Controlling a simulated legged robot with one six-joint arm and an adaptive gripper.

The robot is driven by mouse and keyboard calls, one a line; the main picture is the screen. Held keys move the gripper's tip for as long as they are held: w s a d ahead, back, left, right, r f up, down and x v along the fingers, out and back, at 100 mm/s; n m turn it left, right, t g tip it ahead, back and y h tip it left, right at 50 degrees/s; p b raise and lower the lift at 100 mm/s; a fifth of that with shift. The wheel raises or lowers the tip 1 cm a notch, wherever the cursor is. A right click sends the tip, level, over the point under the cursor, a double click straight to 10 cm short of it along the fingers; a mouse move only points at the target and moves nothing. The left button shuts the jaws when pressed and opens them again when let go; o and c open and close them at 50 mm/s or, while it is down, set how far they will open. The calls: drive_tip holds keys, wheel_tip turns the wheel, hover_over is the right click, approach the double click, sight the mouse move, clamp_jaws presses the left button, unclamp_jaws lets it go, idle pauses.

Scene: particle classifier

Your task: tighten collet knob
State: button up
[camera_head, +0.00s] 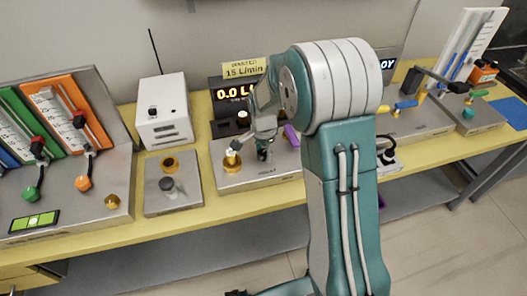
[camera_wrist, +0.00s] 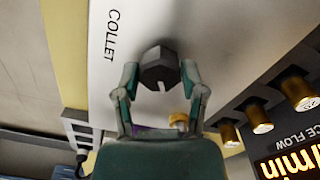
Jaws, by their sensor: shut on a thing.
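The collet knob (camera_wrist: 159,68) is a dark faceted knob on a pale panel (camera_wrist: 103,70) beside the printed word COLLET. In the wrist view my gripper (camera_wrist: 160,77) has one finger on each side of the knob and is shut on it. In the head view my gripper (camera_head: 263,146) reaches down over a metal unit (camera_head: 235,182) on the yellow bench. My arm hides part of that unit, and the knob is hard to make out there.
A brass fitting (camera_head: 232,162) stands just left of my gripper. A flow display (camera_head: 234,92) reading 0.0 is behind, under a sign wanting 15 L/min. A white box (camera_head: 164,112) and a plate with a grey knob (camera_head: 172,198) stand left.

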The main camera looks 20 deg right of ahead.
sight(263, 152)
drive_tip(key=m, duration=0.5)
drive_tip(key=shift+s+m, duration=0.1)
drive_tip(key=shift+m, duration=0.2)
idle(0.4)
drive_tip(key=o, duration=1.2)
drive_tip(key=shift+a+f, duration=0.1)
drive_tip(key=shift+c, duration=0.2)
drive_tip(key=shift+r, duration=0.2)
wheel_tip(263, 152, up, 12)
drive_tip(key=shift+f, duration=0.2)
